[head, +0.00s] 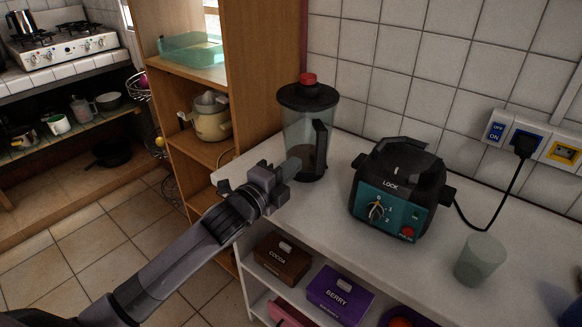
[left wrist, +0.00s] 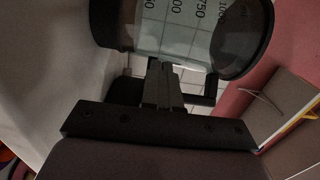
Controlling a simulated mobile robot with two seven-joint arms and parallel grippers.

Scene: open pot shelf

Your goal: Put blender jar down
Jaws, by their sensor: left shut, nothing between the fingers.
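The blender jar (head: 303,135), clear and greyish with a black lid, red cap and black handle, stands upright on the white counter (head: 330,200), left of the blender base (head: 397,190). It also shows in the left wrist view, lying sideways in the picture with measuring marks (left wrist: 185,28). My left gripper (head: 290,168) is at the front left of the jar, low near its bottom. Its fingers (left wrist: 163,84) are together with nothing between them, pointing at the jar. I cannot tell whether they touch it. My right gripper is not in view.
A translucent cup (head: 480,260) stands at the counter's right. A cord runs from the base to a wall socket (head: 525,143). Cocoa (head: 282,260) and berry (head: 340,295) boxes sit on the shelf below. A wooden shelf unit (head: 250,70) stands behind left.

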